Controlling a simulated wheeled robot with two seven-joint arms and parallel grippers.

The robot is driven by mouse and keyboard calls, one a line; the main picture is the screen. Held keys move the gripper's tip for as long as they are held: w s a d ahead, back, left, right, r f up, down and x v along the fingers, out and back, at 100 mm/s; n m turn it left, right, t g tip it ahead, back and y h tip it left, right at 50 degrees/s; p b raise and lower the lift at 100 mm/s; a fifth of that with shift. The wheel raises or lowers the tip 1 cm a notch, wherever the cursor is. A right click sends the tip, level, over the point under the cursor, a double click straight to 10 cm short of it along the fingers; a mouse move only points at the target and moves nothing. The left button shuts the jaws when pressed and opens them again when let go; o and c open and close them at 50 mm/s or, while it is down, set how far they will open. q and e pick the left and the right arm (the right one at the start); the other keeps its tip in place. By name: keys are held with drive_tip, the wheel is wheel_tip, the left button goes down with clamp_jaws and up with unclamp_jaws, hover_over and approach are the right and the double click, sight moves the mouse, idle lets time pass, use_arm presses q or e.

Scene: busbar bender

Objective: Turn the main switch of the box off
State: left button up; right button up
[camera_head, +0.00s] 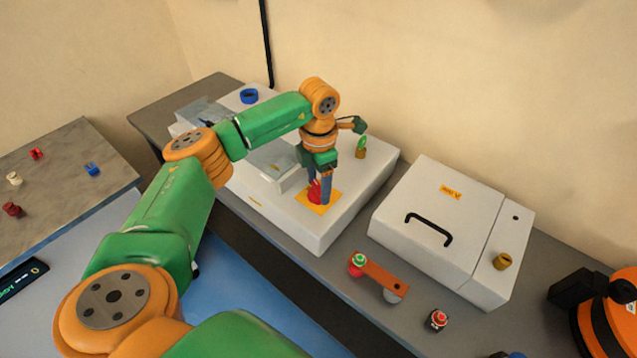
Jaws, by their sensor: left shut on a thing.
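The main switch (314,193) is a red knob on a yellow plate (331,200). It sits on top of the large white box (316,233) on the bench. My left arm reaches in from the left, over the box. My left gripper (320,188) points down and its fingers are shut on the red knob, which they partly hide. The exact angle of the knob is hard to tell. My right gripper is not in view.
Right of the box stands a white case (440,222) with a black handle. In front of it lie an orange bar (384,271) with buttons and a small red-topped button (437,320). A green-topped part (361,147) stands at the box's back. A side table (60,170) holds small parts.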

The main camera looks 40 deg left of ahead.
sight(318, 187)
use_arm(q)
drive_tip(key=n, duration=0.4)
drive_tip(key=shift+r+n, duration=0.15)
drive_tip(key=shift+n, duration=0.15)
drive_tip(key=shift+w+n, duration=0.1)
drive_tip(key=shift+n, duration=0.2)
drive_tip(key=o, duration=1.4)
drive_tip(key=shift+r, duration=0.25)
wheel_tip(318, 187, up, 6)
drive_tip(key=shift+r+b, duration=0.25)
drive_tip(key=shift+b, duration=0.7)
